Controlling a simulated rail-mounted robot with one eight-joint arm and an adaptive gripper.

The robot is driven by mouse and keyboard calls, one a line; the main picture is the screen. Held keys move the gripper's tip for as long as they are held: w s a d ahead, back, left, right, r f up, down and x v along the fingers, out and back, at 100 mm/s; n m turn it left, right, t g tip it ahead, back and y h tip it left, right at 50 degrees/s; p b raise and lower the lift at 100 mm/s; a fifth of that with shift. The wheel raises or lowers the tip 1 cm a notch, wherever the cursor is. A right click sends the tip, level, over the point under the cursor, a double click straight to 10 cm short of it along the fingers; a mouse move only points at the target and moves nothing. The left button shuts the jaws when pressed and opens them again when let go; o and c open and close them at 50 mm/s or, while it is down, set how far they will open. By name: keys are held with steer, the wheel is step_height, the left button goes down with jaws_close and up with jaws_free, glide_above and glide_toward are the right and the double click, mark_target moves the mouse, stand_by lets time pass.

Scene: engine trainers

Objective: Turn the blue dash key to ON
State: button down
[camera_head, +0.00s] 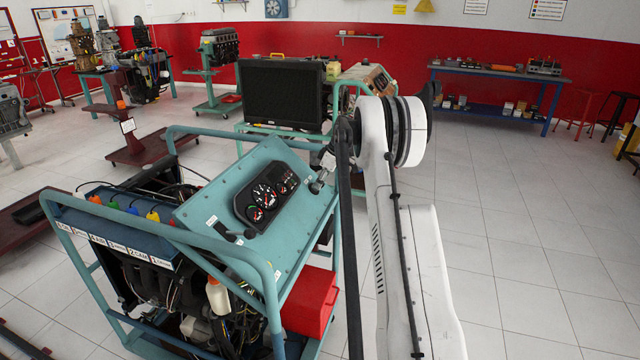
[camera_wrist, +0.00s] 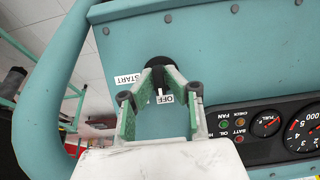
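The dash panel (camera_head: 215,205) is a teal sloping board on the engine trainer. In the wrist view, the black key switch (camera_wrist: 157,74) sits on this panel (camera_wrist: 220,60), with a START label (camera_wrist: 127,79) to its left and an OFF label (camera_wrist: 166,99) just below. My gripper (camera_wrist: 160,88) has green-padded fingers on either side of the switch, with a gap between them; it looks open. The key is small and partly hidden between the fingertips; its blue colour and exact angle are unclear. In the head view, my gripper (camera_head: 321,176) is at the panel's right edge.
A black gauge cluster (camera_head: 267,196) is on the panel; it also shows right of my gripper in the wrist view (camera_wrist: 265,130). A teal tube frame (camera_wrist: 38,85) rises at left there.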

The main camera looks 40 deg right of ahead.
steer(key=shift+m, duration=0.4)
steer(key=m+y+b, duration=0.1)
steer(key=m+b, duration=0.1)
steer(key=m, duration=0.1)
steer(key=shift+d+f+y, duration=0.1)
steer(key=shift+y, duration=0.2)
steer(key=m+y+b, duration=0.1)
steer(key=m, duration=0.2)
steer(key=shift+m+g, duration=0.3)
steer(key=shift+m, duration=0.4)
steer(key=c, duration=1.8)
jaws_free()
steer(key=v, duration=1.2)
steer(key=shift+d, duration=0.2)
